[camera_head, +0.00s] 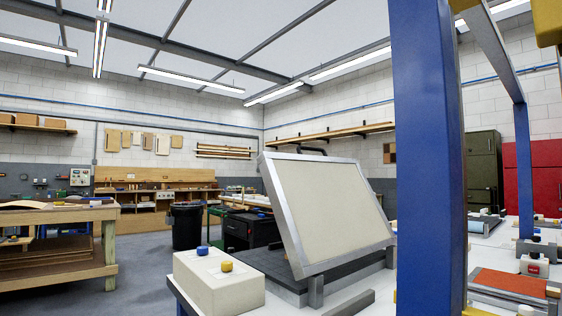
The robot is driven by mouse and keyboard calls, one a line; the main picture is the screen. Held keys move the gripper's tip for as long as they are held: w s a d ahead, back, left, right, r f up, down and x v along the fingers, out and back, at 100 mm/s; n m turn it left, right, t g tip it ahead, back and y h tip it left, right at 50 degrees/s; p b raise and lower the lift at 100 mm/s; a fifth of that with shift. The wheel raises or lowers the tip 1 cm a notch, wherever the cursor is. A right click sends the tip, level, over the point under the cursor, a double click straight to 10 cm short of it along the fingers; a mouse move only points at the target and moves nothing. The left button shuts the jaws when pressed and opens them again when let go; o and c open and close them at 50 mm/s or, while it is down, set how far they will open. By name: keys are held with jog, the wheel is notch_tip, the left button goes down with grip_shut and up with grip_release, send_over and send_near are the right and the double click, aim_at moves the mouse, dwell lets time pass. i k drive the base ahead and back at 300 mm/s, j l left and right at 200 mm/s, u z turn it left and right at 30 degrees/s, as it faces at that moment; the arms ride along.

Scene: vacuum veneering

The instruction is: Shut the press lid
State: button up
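The press lid (328,210) is a cream panel in a grey metal frame. It stands raised and steeply tilted over the press, near the middle of the view. The press bed (258,238) below it is dark grey with a grid pattern, and the lid stands open above it. A small grey post (316,291) stands by the lid's lower near corner. The lid's right edge comes close to a blue post in the picture. My gripper is not in view, so its state does not show.
A thick blue post (430,150) blocks much of the right side. A cream box (218,283) with blue and yellow knobs stands in front of the press. A wooden workbench (108,240) is at left, a black bin (187,227) behind. Grey floor between them is clear.

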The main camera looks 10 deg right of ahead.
aim_at(328, 215)
jog(key=i+j+u, duration=0.45)
jog(key=i+j, duration=0.2)
jog(key=i+j+u, duration=0.4)
jog(key=i+j, duration=0.25)
jog(key=i+j+z, duration=0.1)
jog(key=i, duration=0.45)
jog(key=i+j, duration=0.1)
jog(key=i, duration=0.4)
jog(key=i+j+z, duration=0.15)
jog(key=i, duration=0.4)
jog(key=i+z, duration=0.2)
jog(key=z, duration=0.25)
jog(key=i+j+z, duration=0.1)
jog(key=z, duration=0.3)
jog(key=i+j+z, duration=0.15)
jog(key=i+z, duration=0.15)
jog(key=z, duration=0.15)
jog(key=i+j+z, duration=0.15)
jog(key=z, duration=0.25)
jog(key=i+j+z, duration=0.1)
jog(key=z, duration=0.35)
jog(key=i+j+z, duration=0.2)
jog(key=z, duration=0.3)
jog(key=i+j+z, duration=0.25)
jog(key=z, duration=0.2)
jog(key=i+j+z, duration=0.1)
jog(key=j+z, duration=0.2)
jog(key=z, duration=0.15)
